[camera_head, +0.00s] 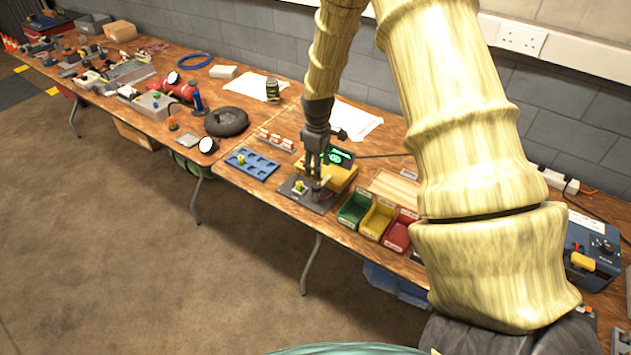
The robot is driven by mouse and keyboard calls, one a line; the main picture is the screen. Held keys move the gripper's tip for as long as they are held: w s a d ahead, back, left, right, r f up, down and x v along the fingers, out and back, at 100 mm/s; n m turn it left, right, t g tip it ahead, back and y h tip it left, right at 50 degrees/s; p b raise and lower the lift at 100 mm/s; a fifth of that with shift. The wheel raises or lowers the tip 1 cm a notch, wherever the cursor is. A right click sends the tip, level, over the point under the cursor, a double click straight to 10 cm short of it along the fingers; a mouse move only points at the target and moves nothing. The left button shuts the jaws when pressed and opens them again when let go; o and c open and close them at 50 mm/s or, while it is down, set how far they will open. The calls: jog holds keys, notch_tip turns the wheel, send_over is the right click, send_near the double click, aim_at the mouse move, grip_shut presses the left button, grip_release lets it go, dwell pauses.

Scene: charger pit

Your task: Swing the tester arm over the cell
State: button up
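A yellow tester (342,179) with a lit green display stands on the wooden bench near the middle of the view. A dark base plate (315,203) lies in front of it. A small yellow-green cell (299,187) stands on the left part of this plate. My gripper (315,176) points down over the plate, just right of the cell and in front of the tester. A small reddish part (323,183), perhaps of the tester arm, shows by the fingertips. The fingers hide much of the tester arm, and contact or finger opening is too small to tell.
A blue tray (252,163) with recesses lies left of the plate. Green (355,207), yellow (378,219) and red (400,232) bins stand to the right. A black ring-shaped object (226,122) lies farther left. My arm hides part of the bench's right side.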

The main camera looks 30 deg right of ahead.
aim_at(317, 185)
jog(key=shift+f+p, duration=1.1)
jog(key=shift+f, duration=2.95)
grip_shut()
